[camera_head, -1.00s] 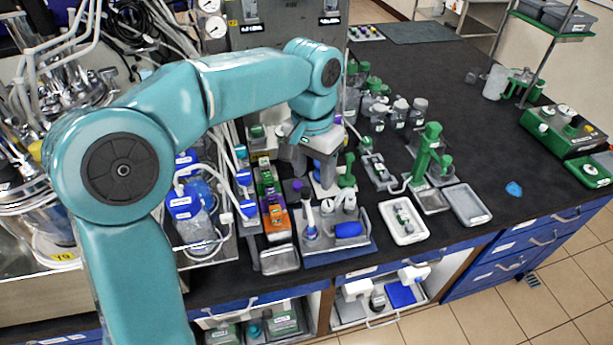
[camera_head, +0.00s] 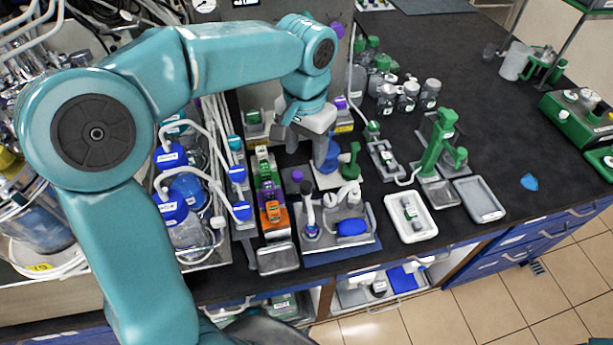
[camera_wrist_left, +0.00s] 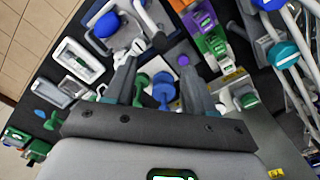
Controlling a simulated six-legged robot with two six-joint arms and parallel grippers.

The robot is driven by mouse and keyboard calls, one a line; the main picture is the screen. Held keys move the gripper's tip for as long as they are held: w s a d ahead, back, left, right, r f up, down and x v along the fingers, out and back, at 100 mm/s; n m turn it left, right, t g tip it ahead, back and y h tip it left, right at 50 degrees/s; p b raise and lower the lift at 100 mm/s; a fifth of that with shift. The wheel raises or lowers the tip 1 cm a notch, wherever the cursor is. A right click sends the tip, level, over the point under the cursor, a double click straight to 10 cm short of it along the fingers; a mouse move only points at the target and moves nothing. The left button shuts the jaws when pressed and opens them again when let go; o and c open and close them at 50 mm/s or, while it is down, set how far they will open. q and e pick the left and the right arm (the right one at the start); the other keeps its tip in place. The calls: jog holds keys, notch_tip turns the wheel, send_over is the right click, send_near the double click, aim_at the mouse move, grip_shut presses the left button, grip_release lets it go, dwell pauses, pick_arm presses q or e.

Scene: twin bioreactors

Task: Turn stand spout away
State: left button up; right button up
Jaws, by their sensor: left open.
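A small stand with a blue upright (camera_head: 329,155) and a green arm-like part (camera_head: 351,163) stands on a white base on the dark bench. I cannot tell which part is the spout. My left gripper (camera_head: 308,142) is just above and slightly left of the blue upright, pointing down. In the left wrist view its two fingers (camera_wrist_left: 157,72) are apart with nothing clearly held. The blue part (camera_wrist_left: 163,92) and the green part (camera_wrist_left: 140,85) show between them, beyond the gripper body. Contact is not visible. My right gripper is not in view.
A grey tray (camera_head: 312,240) with a blue bulb stands in front. A taller green stand (camera_head: 437,145) and a white tray (camera_head: 432,228) stand to the right. Tubed, blue-capped bottles (camera_head: 185,232) crowd the left.

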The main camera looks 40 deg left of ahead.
aim_at(306, 184)
pick_arm(q)
notch_tip(306, 184, down, 10)
jog(key=shift+w, duration=0.1)
jog(key=shift+w+a+f, duration=0.1)
jog(key=shift+f, duration=0.25)
jog(key=shift+r, duration=0.1)
grip_shut()
